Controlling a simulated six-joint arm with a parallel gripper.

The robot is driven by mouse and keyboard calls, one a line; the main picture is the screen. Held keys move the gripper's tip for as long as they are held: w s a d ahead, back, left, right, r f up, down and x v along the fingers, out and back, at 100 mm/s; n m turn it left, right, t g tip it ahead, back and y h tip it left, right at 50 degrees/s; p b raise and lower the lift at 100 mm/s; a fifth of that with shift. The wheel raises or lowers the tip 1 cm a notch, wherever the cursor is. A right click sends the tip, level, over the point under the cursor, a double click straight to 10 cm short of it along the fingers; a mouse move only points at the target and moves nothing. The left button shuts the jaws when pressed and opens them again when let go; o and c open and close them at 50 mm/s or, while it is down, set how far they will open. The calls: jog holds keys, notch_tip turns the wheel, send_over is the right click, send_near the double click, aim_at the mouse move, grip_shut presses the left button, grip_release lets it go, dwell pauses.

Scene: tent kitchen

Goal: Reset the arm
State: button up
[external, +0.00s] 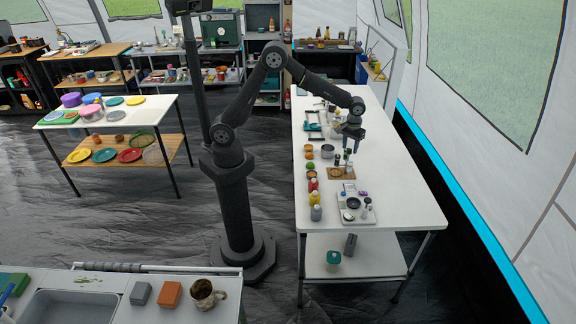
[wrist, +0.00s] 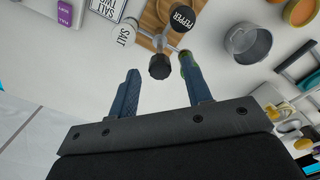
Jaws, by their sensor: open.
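My gripper (external: 353,139) is at the end of my arm, held above the white table (external: 398,205). In the wrist view its two blue fingers (wrist: 160,95) are spread apart, with nothing between them. A dark-capped shaker or mill (wrist: 160,66) stands beyond the fingertips. It belongs to a group with a salt shaker (wrist: 123,32) and a pepper shaker (wrist: 182,16) by a wooden board (wrist: 152,17). My gripper is apart from the table top. My arm is bent, its forearm reaching right from the column over the table.
A grey pot (wrist: 248,42) and orange bowls (wrist: 300,12) sit near the board. A light tray (external: 355,205) and several bottles (external: 314,198) stand nearer the front. The table's right side is clear. Another table with plates (external: 110,115) stands at the left.

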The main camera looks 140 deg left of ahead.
jog(key=shift+f, duration=0.65)
jog(key=m, duration=1)
jog(key=shift+r, duration=0.1)
jog(key=m, duration=0.7)
jog(key=shift+m, duration=0.3)
